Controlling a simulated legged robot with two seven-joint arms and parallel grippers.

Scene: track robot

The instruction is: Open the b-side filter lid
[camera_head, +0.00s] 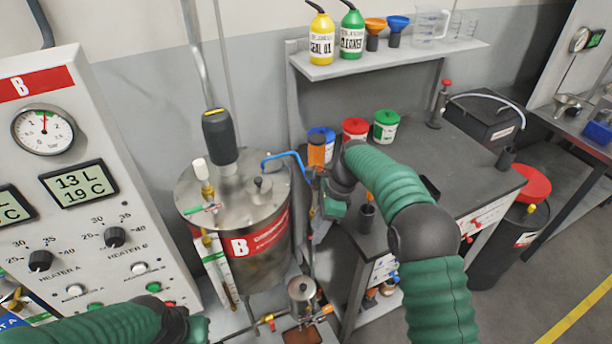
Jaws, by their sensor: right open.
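The b-side tank (262,240) is a steel drum with a red B label and a flat metal top. Below it, at the bottom centre, is a small steel pot with a round lid (302,288), which looks like the b-side filter; its lid appears to be on. My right gripper (322,198) is open beside the tank's right side, above the small pot and apart from it. Its fingers are partly hidden by pipes and my wrist. My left gripper (198,328) is low at the bottom edge, left of the pot; its fingers do not show clearly.
A B control panel (85,185) stands at the left. A blue hose (284,156) and thin pipes run between the tank and the dark workbench (440,165). A red-lidded drum (530,185) is at right.

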